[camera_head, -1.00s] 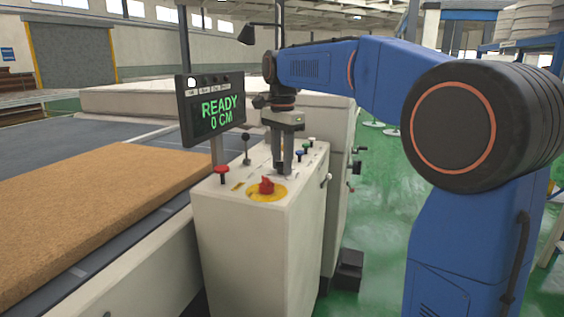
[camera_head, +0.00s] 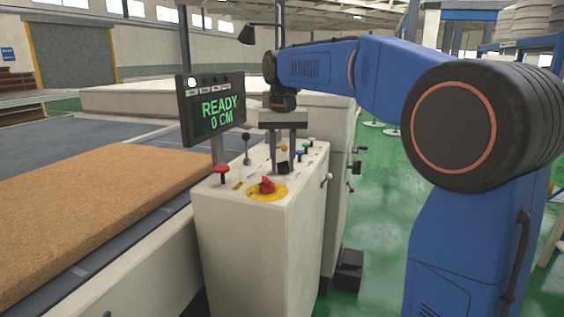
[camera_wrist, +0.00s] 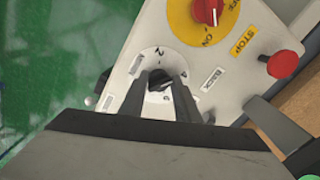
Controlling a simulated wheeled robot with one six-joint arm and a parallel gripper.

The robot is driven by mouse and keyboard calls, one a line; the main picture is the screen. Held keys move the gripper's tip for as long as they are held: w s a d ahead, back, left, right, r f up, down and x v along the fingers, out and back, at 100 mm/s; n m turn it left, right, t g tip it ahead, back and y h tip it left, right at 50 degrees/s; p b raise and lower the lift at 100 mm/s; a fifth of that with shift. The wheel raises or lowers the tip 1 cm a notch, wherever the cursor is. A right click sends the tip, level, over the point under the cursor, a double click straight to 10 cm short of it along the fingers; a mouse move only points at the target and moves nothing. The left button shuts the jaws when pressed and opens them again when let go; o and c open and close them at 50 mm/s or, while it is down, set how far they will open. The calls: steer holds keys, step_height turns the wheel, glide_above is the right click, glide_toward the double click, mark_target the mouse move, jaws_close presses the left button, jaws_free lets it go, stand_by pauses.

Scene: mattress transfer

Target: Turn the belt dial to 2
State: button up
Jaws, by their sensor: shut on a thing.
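The belt dial is a small black knob (camera_wrist: 160,79) on a round white plate (camera_wrist: 151,60) with numerals. The fingers hide part of the plate, and I cannot tell which numeral the knob points at.
A red rotary switch on a yellow plate (camera_head: 281,192), a red-topped lever (camera_head: 222,171) and a black-topped lever (camera_head: 246,147) stand close by on the console (camera_head: 240,235). A screen (camera_head: 212,108) reads READY 0 CM. A brown mattress (camera_head: 100,212) lies left.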

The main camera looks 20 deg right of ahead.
steer(key=n, duration=0.7)
steer(key=shift+w+d, duration=0.1)
steer(key=shift+d, duration=0.1)
steer(key=n, duration=0.4)
steer(key=shift+r+n, duration=0.1)
steer(key=shift+n, duration=0.2)
steer(key=shift+w+n, duration=0.1)
steer(key=shift+n, duration=1.1)
steer(key=o, duration=1)
step_height(320, 180, up, 17)
steer(key=shift+r, duration=0.1)
